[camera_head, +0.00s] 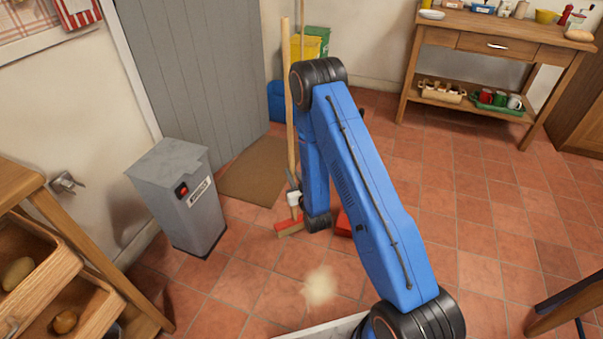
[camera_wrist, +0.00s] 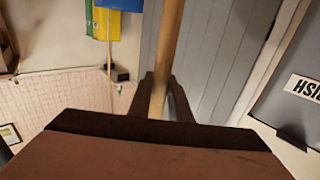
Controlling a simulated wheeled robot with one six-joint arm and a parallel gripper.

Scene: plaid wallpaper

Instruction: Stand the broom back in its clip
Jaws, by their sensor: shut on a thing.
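The broom (camera_head: 288,100) stands nearly upright on the tiled floor, its long wooden handle rising in front of the grey door. Its red head with pale bristles (camera_head: 290,228) is at the floor. My gripper (camera_head: 294,197) is shut on the lower handle, just above the head. In the wrist view the handle (camera_wrist: 170,45) runs up from between the two dark fingers (camera_wrist: 162,98). I cannot make out the clip in either view. A red object (camera_head: 343,223) is partly hidden behind my arm; I cannot tell what it is.
A grey bin (camera_head: 180,198) stands left of the broom, with a brown mat (camera_head: 257,170) by the door. A wooden sideboard (camera_head: 490,45) stands at the back right. A pale patch (camera_head: 320,287) marks the floor.

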